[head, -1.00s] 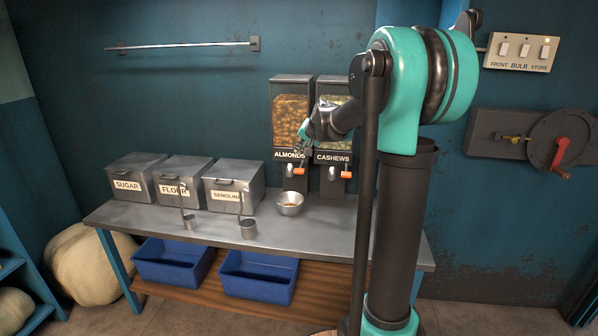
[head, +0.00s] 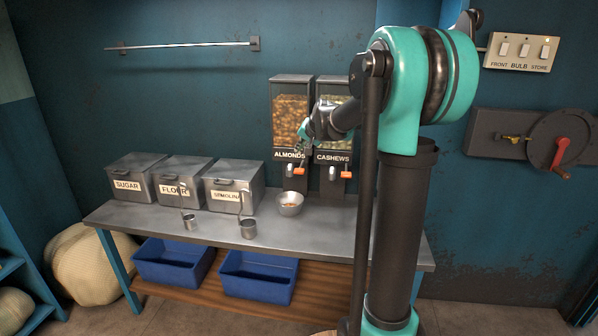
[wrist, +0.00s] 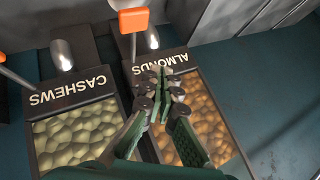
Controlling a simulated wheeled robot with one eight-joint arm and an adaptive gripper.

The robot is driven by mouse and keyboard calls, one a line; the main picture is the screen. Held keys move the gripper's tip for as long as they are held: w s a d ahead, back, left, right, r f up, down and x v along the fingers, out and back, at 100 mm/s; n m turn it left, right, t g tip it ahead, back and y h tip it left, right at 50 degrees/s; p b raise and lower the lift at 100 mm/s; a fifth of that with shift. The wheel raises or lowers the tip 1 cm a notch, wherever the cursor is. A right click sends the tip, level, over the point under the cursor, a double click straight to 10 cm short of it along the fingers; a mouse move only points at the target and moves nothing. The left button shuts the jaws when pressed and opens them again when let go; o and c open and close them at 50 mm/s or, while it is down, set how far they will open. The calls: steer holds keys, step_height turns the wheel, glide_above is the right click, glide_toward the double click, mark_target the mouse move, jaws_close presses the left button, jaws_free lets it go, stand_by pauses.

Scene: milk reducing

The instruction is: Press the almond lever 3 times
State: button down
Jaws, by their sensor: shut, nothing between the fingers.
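The almond dispenser (head: 291,112) is a dark box with a clear window full of brown nuts, labelled ALMONDS. Its orange-tipped lever (head: 299,171) sticks out below the label, and the lever tip (wrist: 133,20) also shows in the wrist view. My gripper (head: 304,131) is in front of the dispenser's window, above the lever. In the wrist view my gripper (wrist: 161,78) is shut and empty, its fingertips over the ALMONDS label and apart from the lever. A metal bowl (head: 290,210) stands under the almond spout with some brownish bits in it.
The cashew dispenser (head: 333,157) stands close on the right with its own orange lever (head: 346,174). Bins labelled sugar (head: 127,186), flour (head: 170,190) and semolina (head: 226,197) and two metal scoops stand left on the metal table (head: 320,235). Blue crates (head: 257,284) sit below.

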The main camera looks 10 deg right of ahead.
mark_target(299, 170)
steer(key=shift+f, duration=2.65)
steer(key=shift+f, duration=0.15)
steer(key=shift+f, duration=0.3)
steer(key=shift+f, duration=1.25)
stand_by(0.7)
steer(key=shift+r, duration=1.7)
steer(key=shift+r, duration=0.1)
steer(key=shift+r, duration=2.4)
